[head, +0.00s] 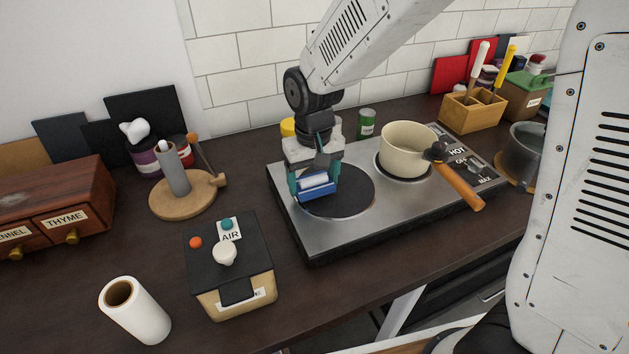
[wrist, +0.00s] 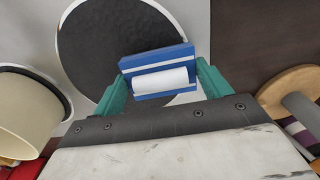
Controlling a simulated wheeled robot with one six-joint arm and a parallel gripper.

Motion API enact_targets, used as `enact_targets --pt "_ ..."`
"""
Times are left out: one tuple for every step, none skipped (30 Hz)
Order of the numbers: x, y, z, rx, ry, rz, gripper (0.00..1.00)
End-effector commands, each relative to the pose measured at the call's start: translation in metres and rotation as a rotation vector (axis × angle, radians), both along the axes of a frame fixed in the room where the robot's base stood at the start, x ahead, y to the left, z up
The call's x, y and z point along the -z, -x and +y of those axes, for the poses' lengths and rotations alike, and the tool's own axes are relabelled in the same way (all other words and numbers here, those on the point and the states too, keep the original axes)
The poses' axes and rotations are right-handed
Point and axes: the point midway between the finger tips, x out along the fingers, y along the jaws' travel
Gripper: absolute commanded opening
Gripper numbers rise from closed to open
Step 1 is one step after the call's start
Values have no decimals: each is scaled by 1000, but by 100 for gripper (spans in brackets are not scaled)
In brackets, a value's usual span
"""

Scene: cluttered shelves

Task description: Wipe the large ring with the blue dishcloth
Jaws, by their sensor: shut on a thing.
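The large ring (head: 352,196) is the bare dark disc on the left half of the steel hob. It also shows in the wrist view (wrist: 90,40). My gripper (head: 313,184) is over the left part of this ring, pointing down. Its teal fingers (wrist: 162,85) are shut on the blue dishcloth (head: 319,194), which looks like a folded blue block with a white roll along it. The cloth also shows in the wrist view (wrist: 155,59), overlapping the ring's edge. I cannot tell whether the cloth touches the ring. The cloth hides part of the ring.
A cream pot (head: 407,150) with a wooden handle (head: 460,188) stands on the hob's other ring, to the right. A green tin (head: 366,123) stands behind the hob. A black-topped box (head: 230,262) and a wooden stand (head: 183,195) are to the left. Dark counter lies between.

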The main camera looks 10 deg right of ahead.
Motion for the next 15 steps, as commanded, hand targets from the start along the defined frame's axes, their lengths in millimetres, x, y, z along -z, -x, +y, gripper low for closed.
enact_targets --pt "-6 0 0 0 -1 -3 51" --pt "-9 0 0 0 -1 -3 51" --pt "-14 0 0 0 -2 -3 51" --pt "-17 0 0 0 -1 -3 51" --pt "-19 0 0 0 0 -2 51" --pt "-23 0 0 0 0 -2 51" --pt "-26 0 0 0 -1 -3 51" --pt "-30 0 0 0 -2 -3 51" --pt "-34 0 0 0 -1 -3 51" --pt "-37 0 0 0 -1 -3 51" --pt "-40 0 0 0 -2 -3 51" --pt "-44 0 0 0 -1 -3 51" --pt "-47 0 0 0 0 -2 51" --pt "-49 0 0 0 -1 -3 51" --pt "-53 0 0 0 -1 -3 51"
